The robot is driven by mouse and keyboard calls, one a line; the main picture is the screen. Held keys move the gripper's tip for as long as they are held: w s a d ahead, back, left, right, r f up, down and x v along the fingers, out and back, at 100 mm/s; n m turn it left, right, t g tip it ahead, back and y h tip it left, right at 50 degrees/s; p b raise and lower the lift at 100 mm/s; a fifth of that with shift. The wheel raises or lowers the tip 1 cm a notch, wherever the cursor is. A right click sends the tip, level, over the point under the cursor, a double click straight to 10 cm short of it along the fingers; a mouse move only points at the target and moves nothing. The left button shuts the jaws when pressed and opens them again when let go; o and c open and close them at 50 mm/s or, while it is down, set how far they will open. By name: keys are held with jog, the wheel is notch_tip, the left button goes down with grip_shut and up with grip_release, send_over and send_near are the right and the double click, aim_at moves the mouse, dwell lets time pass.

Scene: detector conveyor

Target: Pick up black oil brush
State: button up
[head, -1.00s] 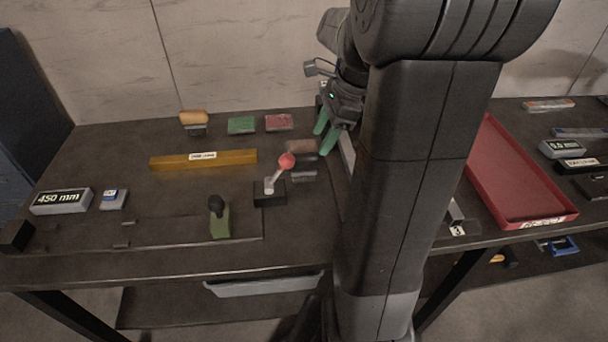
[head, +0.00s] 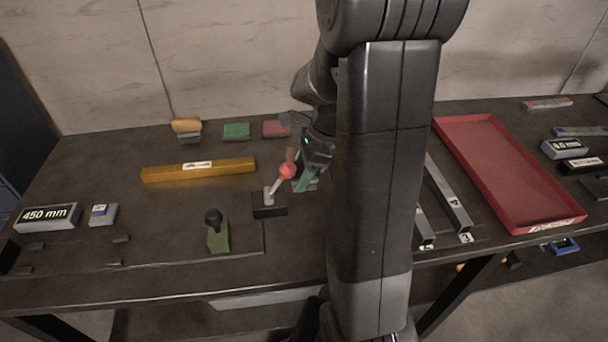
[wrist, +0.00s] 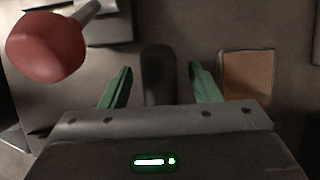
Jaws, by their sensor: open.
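A dark, elongated object (wrist: 158,72), which looks like the black oil brush, lies between my two green fingers in the wrist view. My gripper (wrist: 160,68) is open, with one finger on each side of it and a visible gap on both sides. I cannot tell how high the fingertips are above it. In the head view my gripper (head: 303,178) is low over the table, just right of the red-knobbed lever. The arm and gripper hide the brush there.
The red lever knob (wrist: 45,47) is close at left in the wrist view; a brown block (wrist: 247,79) is close at right. In the head view are a yellow bar (head: 198,171), a black-knobbed green block (head: 217,238), a red tray (head: 490,150) and a 450 mm display (head: 47,217).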

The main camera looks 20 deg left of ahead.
jog(key=c, duration=1.1)
notch_tip(320, 180, up, 18)
jog(key=shift+p, duration=1.2)
jog(key=shift+o, duration=0.6)
